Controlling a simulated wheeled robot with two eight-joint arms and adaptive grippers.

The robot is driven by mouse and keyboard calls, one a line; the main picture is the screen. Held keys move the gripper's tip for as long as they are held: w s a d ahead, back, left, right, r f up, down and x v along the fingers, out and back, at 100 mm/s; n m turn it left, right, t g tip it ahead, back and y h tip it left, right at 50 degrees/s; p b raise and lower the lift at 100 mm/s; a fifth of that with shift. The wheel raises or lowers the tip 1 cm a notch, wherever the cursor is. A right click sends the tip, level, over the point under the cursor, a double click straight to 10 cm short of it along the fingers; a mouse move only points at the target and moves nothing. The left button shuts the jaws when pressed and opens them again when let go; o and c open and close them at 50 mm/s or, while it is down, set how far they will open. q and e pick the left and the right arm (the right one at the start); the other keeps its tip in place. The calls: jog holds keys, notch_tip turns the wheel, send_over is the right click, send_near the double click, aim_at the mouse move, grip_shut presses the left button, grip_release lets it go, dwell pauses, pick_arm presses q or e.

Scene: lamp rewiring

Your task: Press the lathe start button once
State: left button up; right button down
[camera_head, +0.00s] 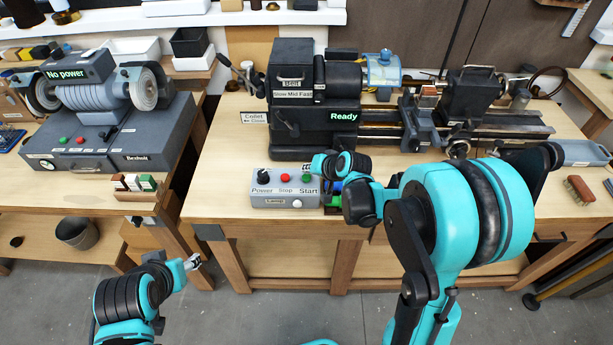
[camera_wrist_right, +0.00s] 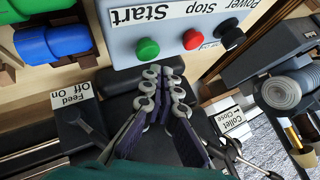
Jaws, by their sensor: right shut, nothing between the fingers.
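The grey control box (camera_head: 285,201) stands on the bench in front of the lathe (camera_head: 300,125), whose display reads "Ready". Its green start button (camera_head: 306,178) sits right of the red stop button (camera_head: 285,178) and a black power knob (camera_head: 264,176). My right gripper (camera_head: 318,163) is shut and empty just behind the green button. In the right wrist view, turned about, its fingertips (camera_wrist_right: 164,76) are close to the green button (camera_wrist_right: 148,48); I cannot tell whether they touch. My left gripper (camera_head: 194,262) hangs low in front of the benches, away from the box; its jaw state is unclear.
Blue and green cylinders (camera_wrist_right: 52,43) lie beside the box, partly hidden by my right arm in the head view. A feed switch plate (camera_wrist_right: 80,110) and a collet label (camera_wrist_right: 232,122) show in the wrist view. A grinder (camera_head: 100,95) marked "No power" stands left.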

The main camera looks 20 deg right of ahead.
jog(key=shift+f, duration=0.1)
jog(key=shift+f+b, duration=0.35)
jog(key=shift+b, duration=0.1)
